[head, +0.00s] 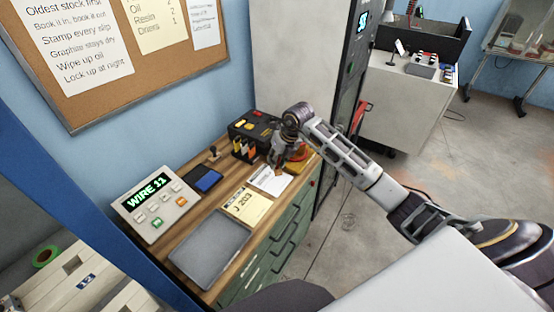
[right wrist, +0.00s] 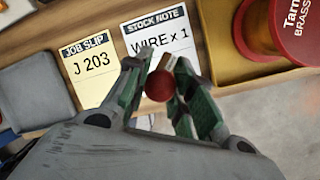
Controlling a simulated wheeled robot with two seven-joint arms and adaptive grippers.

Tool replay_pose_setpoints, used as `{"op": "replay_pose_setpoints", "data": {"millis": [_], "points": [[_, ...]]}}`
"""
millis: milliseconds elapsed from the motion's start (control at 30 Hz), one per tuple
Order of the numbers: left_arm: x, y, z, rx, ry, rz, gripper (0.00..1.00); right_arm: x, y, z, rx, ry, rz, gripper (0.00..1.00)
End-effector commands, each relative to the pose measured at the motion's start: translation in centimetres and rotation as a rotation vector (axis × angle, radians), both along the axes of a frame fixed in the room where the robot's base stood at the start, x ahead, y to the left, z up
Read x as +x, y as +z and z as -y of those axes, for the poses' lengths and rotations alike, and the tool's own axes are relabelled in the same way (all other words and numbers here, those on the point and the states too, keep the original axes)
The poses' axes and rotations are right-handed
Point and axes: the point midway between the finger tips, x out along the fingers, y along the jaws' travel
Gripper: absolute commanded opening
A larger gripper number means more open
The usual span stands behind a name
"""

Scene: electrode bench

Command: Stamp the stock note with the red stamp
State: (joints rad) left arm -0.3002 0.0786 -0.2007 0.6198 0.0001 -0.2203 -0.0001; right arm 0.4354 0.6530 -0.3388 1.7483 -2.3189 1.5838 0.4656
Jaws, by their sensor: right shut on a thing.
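The stock note (right wrist: 148,30), a white card reading "WIRE x 1", lies on the wooden bench; it also shows in the head view (head: 266,182). My right gripper (right wrist: 160,68) is shut on the red stamp (right wrist: 159,86), whose round red knob shows between the fingers. In the head view my right gripper (head: 279,165) is over the far right part of the note. The stamp's lower part is mostly hidden, and I cannot tell if it touches the paper. My left gripper is not in view.
The yellow job slip (head: 242,206) lies left of the note. A blue ink pad (head: 204,179) and a dark-handled stamp (head: 214,152) are further left. A grey tray (head: 208,248) lies in front. A red tin (right wrist: 285,22) stands in a yellowish tray (right wrist: 222,62) right of the note.

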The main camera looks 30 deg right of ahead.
Motion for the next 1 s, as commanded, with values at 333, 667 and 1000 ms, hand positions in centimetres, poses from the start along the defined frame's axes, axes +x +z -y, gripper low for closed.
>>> {"op": "replay_pose_setpoints", "data": {"millis": [333,667,1000], "points": [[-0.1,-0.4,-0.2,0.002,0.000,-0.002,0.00,0.0,-0.7,0.0,0.000,-0.001,0.000,0.09],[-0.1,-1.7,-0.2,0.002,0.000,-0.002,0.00,0.0,-2.8,0.0,0.001,-0.002,0.000,0.09],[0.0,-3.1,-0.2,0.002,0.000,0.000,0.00,0.0,-5.2,0.0,0.001,-0.002,0.000,0.09]]}}
